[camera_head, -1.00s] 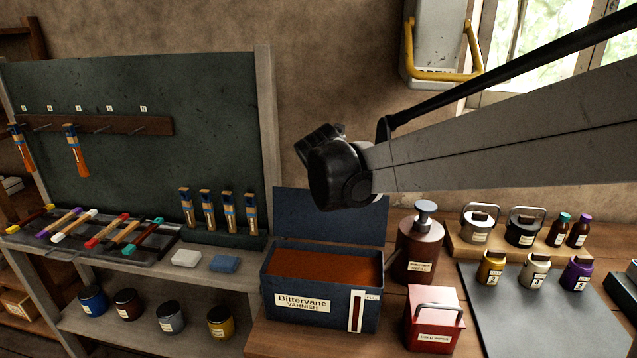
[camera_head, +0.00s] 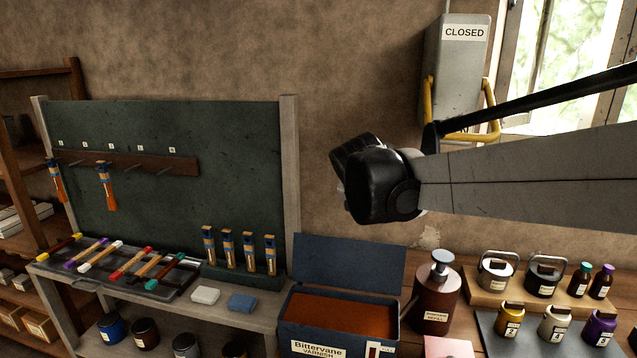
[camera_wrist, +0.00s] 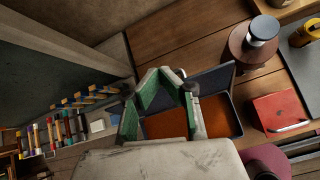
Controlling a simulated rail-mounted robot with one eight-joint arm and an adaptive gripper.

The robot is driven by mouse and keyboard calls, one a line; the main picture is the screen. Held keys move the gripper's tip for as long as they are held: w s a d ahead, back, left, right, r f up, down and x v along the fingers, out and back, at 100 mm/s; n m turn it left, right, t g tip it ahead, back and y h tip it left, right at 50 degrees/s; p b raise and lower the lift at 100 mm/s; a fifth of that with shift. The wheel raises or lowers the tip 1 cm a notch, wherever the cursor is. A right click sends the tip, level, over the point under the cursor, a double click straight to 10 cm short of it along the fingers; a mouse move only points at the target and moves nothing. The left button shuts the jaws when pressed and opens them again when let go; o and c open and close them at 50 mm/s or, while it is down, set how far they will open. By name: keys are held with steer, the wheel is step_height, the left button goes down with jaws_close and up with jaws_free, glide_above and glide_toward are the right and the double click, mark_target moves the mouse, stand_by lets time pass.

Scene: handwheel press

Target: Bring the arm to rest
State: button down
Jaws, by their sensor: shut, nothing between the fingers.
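My arm reaches in from the right in the head view and ends at a black joint (camera_head: 383,187) in front of the bare wall. My gripper does not show clearly in that view. In the wrist view my gripper (camera_wrist: 166,80) has green-padded fingers and is shut and empty. It is seen over the blue varnish box (camera_wrist: 238,125), apparently clear of it. The open box, filled with reddish-brown varnish, also shows at the bottom of the head view (camera_head: 300,346).
A brown pump bottle (camera_head: 437,292) and a red box (camera_wrist: 280,112) stand right of the varnish box. Small pots and bottles stand farther right. A dark board (camera_head: 235,140) with hanging brushes is at left. A grey wall box (camera_head: 458,60) with a yellow handle reads CLOSED.

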steer(key=s+d+f+m+b, duration=0.1)
steer(key=s+f+m, duration=0.3)
steer(key=s+m, duration=0.6)
steer(key=s+d+f+m+g+y+b, duration=0.1)
steer(key=s+d+f+m, duration=0.3)
steer(key=s+m, duration=0.6)
steer(key=s+d+f+m+y+b, duration=0.1)
steer(key=s+f+m, duration=0.4)
steer(key=s+m, duration=0.5)
steer(key=shift+s+d+f+g+b, duration=0.3)
steer(key=shift+s+d+f+b, duration=0.1)
steer(key=shift+s+d+b, duration=0.5)
